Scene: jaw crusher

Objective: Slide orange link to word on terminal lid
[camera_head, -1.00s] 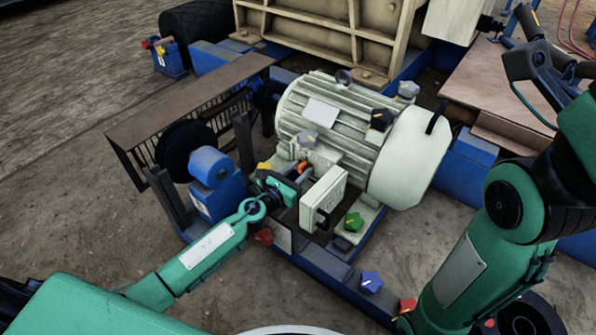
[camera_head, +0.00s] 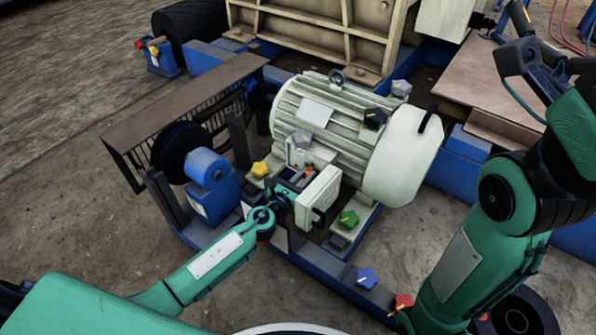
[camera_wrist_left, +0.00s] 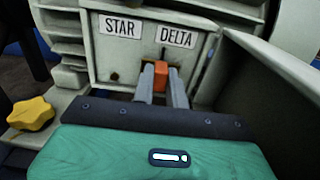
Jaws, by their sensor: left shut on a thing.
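The orange link (camera_wrist_left: 160,76) sits between the two grey fingertips of my left gripper (camera_wrist_left: 161,85), which is shut on it. In the head view the orange link (camera_head: 308,172) is a small spot behind my left gripper (camera_head: 292,186), beside the opened terminal lid (camera_head: 320,196). In the wrist view a dark slot runs up from the link under DELTA. My right arm shows at the right of the head view, but its fingertips cannot be made out.
The ribbed motor (camera_head: 345,125) stands behind the terminal box. A yellow star knob (camera_wrist_left: 31,114) is left of the box, a green one (camera_head: 349,219) right of the lid, and blue (camera_head: 367,277) and red (camera_head: 401,302) ones lie nearer. A blue bearing block (camera_head: 208,170) stands left.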

